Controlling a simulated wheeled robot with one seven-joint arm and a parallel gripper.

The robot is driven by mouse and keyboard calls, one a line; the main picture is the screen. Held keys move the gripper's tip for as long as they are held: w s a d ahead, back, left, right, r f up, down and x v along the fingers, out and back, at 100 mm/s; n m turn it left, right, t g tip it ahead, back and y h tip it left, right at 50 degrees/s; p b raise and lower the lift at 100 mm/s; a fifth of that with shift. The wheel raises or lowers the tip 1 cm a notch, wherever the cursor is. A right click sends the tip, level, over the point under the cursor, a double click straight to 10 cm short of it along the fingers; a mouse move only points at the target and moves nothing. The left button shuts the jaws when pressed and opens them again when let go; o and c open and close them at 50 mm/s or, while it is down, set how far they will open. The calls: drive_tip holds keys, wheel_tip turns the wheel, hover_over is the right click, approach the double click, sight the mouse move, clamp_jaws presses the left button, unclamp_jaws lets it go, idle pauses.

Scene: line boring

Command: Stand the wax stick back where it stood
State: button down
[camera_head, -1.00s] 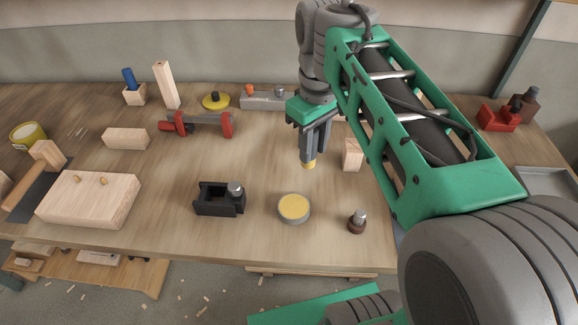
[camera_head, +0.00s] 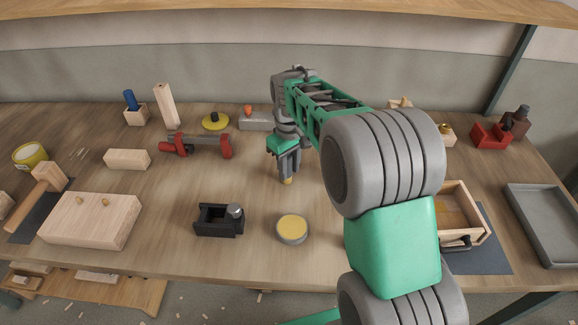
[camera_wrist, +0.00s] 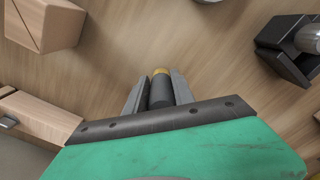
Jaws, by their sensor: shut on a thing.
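My gripper (camera_head: 287,172) points down over the middle of the table, shut on a dark stick with a yellow end, which I take as the wax stick (camera_head: 288,181). In the wrist view the stick (camera_wrist: 160,92) lies between the two fingers, its yellow end outward. It looks roughly upright in the head view. I cannot tell whether its end touches the table. No empty stand for it is clearly visible. A blue stick stands in a small wooden block (camera_head: 137,117) at the back left.
A round tin with a yellow top (camera_head: 292,228) and a black plane-like tool (camera_head: 218,220) stand in front. A red clamp (camera_head: 196,146) lies left. An open wooden box (camera_head: 470,205) and grey tray (camera_head: 545,225) are right. My arm hides part of the table.

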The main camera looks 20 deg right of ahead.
drive_tip(key=shift+f, duration=0.1)
drive_tip(key=c, duration=1.1)
unclamp_jaws()
drive_tip(key=shift+o, duration=0.2)
wheel_tip(320, 180, up, 12)
drive_tip(key=shift+f, duration=0.15)
drive_tip(key=shift+s+r, duration=0.2)
drive_tip(key=shift+r, duration=0.1)
drive_tip(key=s+f+m+t, duration=0.1)
drive_tip(key=s+f, duration=0.3)
drive_tip(key=s, duration=0.5)
drive_tip(key=s+f+m+t, duration=0.2)
drive_tip(key=s+f+m, duration=0.2)
drive_tip(key=s, duration=0.6)
drive_tip(key=shift+a+f, duration=0.2)
drive_tip(key=shift+a, duration=0.2)
